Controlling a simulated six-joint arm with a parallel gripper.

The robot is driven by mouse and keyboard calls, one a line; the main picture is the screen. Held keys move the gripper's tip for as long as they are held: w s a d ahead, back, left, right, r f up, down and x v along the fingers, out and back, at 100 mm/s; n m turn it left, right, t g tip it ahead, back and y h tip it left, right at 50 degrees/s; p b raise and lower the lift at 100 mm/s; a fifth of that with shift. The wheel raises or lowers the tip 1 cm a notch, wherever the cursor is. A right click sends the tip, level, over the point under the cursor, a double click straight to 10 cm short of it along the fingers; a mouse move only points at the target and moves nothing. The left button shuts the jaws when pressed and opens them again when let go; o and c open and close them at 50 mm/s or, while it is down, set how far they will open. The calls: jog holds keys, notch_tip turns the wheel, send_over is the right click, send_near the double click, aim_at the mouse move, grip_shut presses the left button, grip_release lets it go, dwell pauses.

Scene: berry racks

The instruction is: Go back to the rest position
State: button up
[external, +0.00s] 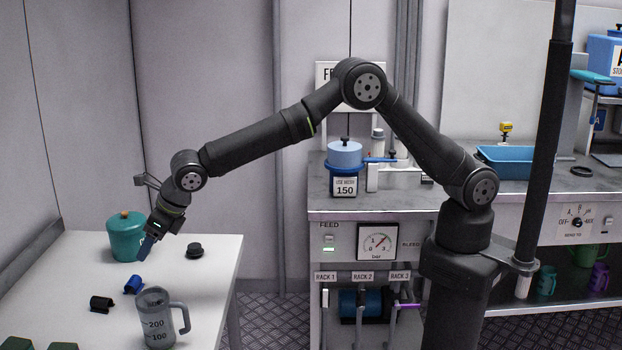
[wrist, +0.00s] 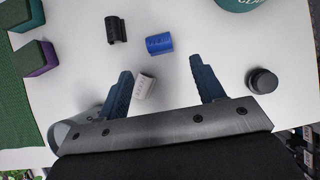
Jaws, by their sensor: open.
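My gripper (external: 147,246) hangs above the white table at the left of the external view, on my outstretched arm. In the wrist view its two blue fingers (wrist: 164,82) are spread apart, with nothing held between them. A small white ribbed piece (wrist: 144,87) lies on the table below, beside the left finger in that view. A blue ribbed piece (wrist: 159,43) and a black ribbed piece (wrist: 116,29) lie farther off. The white piece is hidden in the external view.
A teal lidded pot (external: 125,238), a black knob-like lid (external: 194,250) and a clear measuring jug (external: 155,318) stand on the white table (external: 215,278). Green and purple blocks (wrist: 38,57) lie at the wrist view's left.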

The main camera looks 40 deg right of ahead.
aim_at(132, 278)
jog(key=x, duration=1.1)
jog(key=shift+a+f, duration=0.1)
jog(key=shift+f, duration=0.25)
jog(key=shift+r, duration=0.1)
jog(key=shift+r, duration=0.1)
